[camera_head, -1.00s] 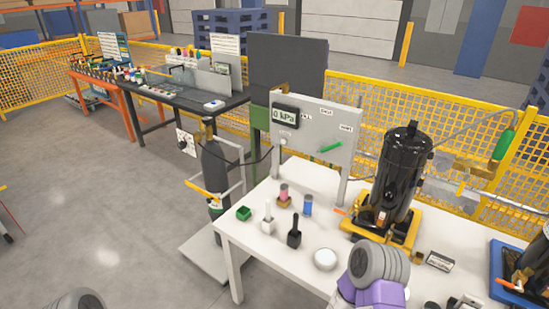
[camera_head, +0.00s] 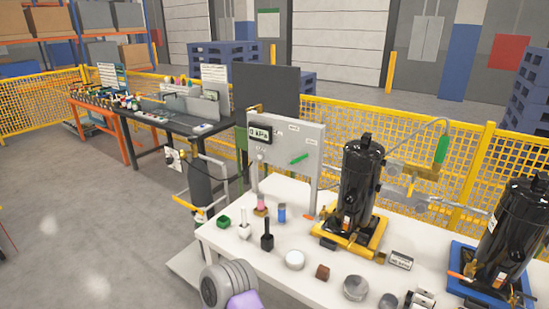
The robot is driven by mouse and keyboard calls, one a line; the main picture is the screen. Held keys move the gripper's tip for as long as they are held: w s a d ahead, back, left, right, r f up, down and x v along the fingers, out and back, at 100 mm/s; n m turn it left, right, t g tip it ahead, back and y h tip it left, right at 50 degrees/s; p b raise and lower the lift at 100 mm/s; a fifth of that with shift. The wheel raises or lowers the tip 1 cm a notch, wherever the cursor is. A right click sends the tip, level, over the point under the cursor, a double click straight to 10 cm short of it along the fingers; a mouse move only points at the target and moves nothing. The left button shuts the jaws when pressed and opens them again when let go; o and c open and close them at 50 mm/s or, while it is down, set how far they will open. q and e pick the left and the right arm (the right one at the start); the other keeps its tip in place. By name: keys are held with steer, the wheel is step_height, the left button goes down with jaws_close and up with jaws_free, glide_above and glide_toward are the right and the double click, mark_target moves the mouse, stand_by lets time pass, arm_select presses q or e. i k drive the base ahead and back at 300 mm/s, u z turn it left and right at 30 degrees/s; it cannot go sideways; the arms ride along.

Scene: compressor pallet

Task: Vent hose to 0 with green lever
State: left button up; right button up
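The green lever (camera_head: 299,159) sits on the front of a grey upright panel (camera_head: 287,145) at the back of the white table. It points up to the right. A display (camera_head: 260,135) at the panel's upper left seems to read 0 kPa. A dark hose (camera_head: 232,178) runs from the panel's left side toward a dark cylinder (camera_head: 204,183). A rounded grey part of my arm with a purple piece shows at the bottom centre. Neither gripper's fingers are in view.
The white table (camera_head: 325,268) holds a black compressor (camera_head: 360,185) on a yellow base and another (camera_head: 508,230) on a blue base. Small items, including a green box (camera_head: 224,222), a blue cylinder (camera_head: 282,213) and a white disc (camera_head: 295,260), stand along its front. Grey floor is clear at left.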

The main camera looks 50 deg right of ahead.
mark_target(299, 159)
steer(key=z, duration=0.05)
steer(key=i, duration=1.1)
steer(key=z, duration=0.65)
